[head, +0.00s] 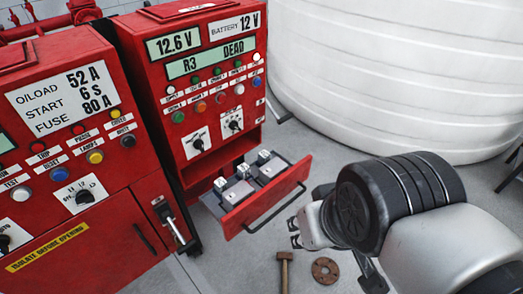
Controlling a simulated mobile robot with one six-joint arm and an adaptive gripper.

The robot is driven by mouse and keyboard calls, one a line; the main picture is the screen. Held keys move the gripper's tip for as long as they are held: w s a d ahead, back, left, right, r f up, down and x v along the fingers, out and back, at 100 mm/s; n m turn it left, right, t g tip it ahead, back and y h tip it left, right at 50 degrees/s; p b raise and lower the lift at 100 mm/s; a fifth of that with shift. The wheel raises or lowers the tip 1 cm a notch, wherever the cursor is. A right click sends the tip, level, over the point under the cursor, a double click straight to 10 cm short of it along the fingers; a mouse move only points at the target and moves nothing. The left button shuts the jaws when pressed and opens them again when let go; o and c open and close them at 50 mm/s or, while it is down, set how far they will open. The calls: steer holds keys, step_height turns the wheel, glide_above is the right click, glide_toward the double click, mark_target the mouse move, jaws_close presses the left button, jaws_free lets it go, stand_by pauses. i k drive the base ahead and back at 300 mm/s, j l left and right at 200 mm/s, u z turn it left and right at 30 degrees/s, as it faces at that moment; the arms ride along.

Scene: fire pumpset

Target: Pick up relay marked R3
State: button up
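An open red drawer (270,200) sticks out from the lower front of the right red cabinet. In it stand several grey relays with pale tops: a front-left one (221,185), a middle one (243,172) and a back-right one (264,158). Their marks are too small to read, so I cannot tell which is R3. The cabinet's display (212,60) reads "R3 DEAD". My gripper (294,231) is to the right of the drawer, apart from the relays. It is small and partly hidden by my wrist, so its opening is unclear. I see nothing held in it.
The drawer's dark handle (277,210) juts out toward my gripper. A hammer (284,270) and a rusty flange (325,270) lie on the grey floor. A left red cabinet (70,150) stands beside the drawer. A large white tank (395,75) fills the back right.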

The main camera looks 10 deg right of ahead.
mark_target(264, 157)
steer(key=i+j+z, duration=0.15)
steer(key=z, duration=0.2)
steer(key=i+j+z, duration=0.15)
steer(key=j+z, duration=0.5)
steer(key=i+j+z, duration=0.1)
steer(key=j+z, duration=0.25)
